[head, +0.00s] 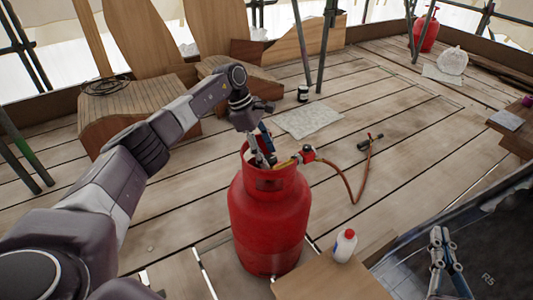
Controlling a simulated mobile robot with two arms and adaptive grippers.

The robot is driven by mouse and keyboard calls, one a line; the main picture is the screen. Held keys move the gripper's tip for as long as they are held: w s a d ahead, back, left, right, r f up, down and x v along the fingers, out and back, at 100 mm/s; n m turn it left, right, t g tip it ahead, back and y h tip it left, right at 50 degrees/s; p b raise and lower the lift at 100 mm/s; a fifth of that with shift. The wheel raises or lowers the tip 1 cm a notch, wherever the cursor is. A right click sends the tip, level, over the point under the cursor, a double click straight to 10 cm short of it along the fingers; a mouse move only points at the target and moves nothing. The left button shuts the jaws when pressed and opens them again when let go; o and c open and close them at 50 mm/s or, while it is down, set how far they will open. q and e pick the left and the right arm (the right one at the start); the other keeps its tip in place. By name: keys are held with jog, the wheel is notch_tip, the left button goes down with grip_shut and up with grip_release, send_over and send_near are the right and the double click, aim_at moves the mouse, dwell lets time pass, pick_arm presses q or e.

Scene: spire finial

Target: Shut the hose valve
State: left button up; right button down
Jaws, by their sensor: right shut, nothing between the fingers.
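A red gas bottle (270,215) stands upright on the plank floor. A red fitting with a pale face (308,153) sits at the right of its collar, joined to a yellowish piece (292,160) that runs into the collar. An orange-brown hose (345,188) loops from the fitting to a dark torch-like handle (369,142) on the floor. My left gripper (262,160) points down into the collar, left of the yellowish piece. Its fingertips are partly hidden, and whether it touches anything is unclear. My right gripper (440,238) is shut and empty at the lower right, away from the bottle.
A white bottle with a red cap (344,245) stands by a wooden board (335,280) in front. A dark sheet or tray marked R5 (495,250) lies at lower right. Scaffold poles (326,45) and curved timber pieces (130,110) stand behind.

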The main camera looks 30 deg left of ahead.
pick_arm(q)
jog(key=v, duration=1.2)
jog(key=shift+a+f, duration=0.1)
